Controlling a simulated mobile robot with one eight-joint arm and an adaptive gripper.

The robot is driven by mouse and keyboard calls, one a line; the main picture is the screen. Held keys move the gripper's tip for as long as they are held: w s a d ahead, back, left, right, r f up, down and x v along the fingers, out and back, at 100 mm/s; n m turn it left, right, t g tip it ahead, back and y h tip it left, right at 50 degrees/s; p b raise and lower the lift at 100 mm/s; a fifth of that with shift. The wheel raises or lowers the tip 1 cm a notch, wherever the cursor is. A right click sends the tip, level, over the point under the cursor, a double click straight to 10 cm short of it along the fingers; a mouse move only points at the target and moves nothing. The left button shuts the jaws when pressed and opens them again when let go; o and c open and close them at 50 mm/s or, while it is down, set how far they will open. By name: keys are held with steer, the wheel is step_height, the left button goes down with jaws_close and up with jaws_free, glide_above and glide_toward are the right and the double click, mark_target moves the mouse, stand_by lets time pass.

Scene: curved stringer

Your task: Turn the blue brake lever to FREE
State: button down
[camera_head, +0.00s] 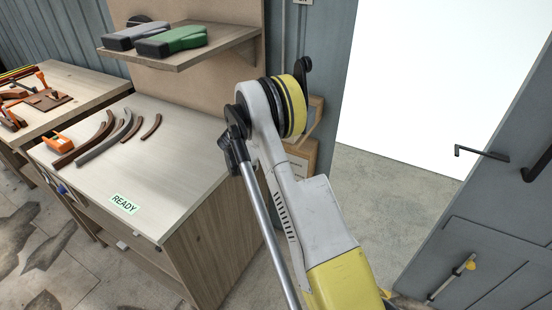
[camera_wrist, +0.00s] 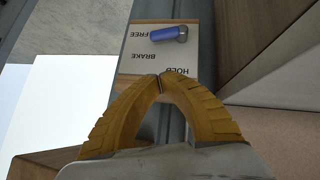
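The blue brake lever (camera_wrist: 168,34) shows in the wrist view on a pale label plate (camera_wrist: 192,52). It lies across the plate, its blue end beside the word FREE and its grey end to the right. The words BRAKE and HOLD are lower on the plate, and the lettering appears upside down. My gripper (camera_wrist: 159,82) has yellow fingers with their tips together just below the plate, apart from the lever in the picture. Nothing shows between the tips. In the head view my arm hides the gripper, and I cannot make out the lever.
A workbench (camera_head: 180,130) holds several curved strips and a READY label (camera_head: 124,204). A shelf (camera_head: 190,55) above carries a grey and a green tool. A bright doorway (camera_head: 405,80) and grey door (camera_head: 500,215) are at right. Bare floor lies between bench and door.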

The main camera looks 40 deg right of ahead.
steer(key=b+x, duration=0.1)
steer(key=x, duration=0.2)
steer(key=f+b+x, duration=0.1)
steer(key=b+x, duration=0.1)
steer(key=x, duration=0.1)
steer(key=a+b+x, duration=0.1)
steer(key=x, duration=0.3)
steer(key=shift+s+f, duration=0.15)
steer(key=shift+s, duration=0.15)
steer(key=shift+s+f+b, duration=0.25)
steer(key=shift+f+b, duration=0.25)
steer(key=shift+f, duration=0.25)
steer(key=shift+s+d+f+m+t, duration=0.15)
steer(key=shift+s+f+m+t, duration=0.1)
steer(key=shift+s+m+t, duration=0.1)
steer(key=shift+s+d+f, duration=0.1)
steer(key=shift+s+f, duration=0.1)
steer(key=shift+f, duration=0.3)
steer(key=shift+r, duration=0.1)
